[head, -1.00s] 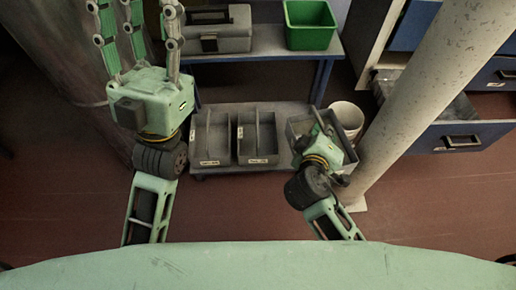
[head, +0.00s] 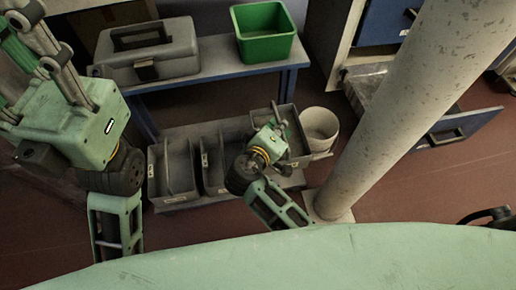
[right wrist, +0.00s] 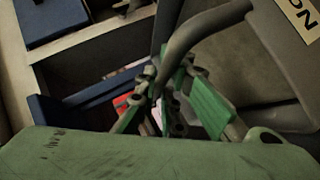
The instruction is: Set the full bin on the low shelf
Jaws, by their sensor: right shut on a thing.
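My right gripper (head: 272,135) is shut on the handle of a grey bin (head: 298,135) at the right end of the low shelf (head: 205,131). In the right wrist view, my green fingers (right wrist: 172,85) close around the grey handle (right wrist: 205,25), beside the bin's labelled wall (right wrist: 265,60). My gripper and arm hide much of this bin; its contents and whether its base touches the shelf cannot be told. My left gripper (head: 25,35) is raised at the upper left, its fingers apart and empty.
Two grey divided bins (head: 180,165) (head: 212,165) stand on the shelf left of the held bin. A white bucket (head: 320,130) stands close right, then a thick column (head: 400,110). Above, a bench holds a grey toolbox (head: 150,55) and green bin (head: 265,35). A blue drawer (head: 465,125) is open.

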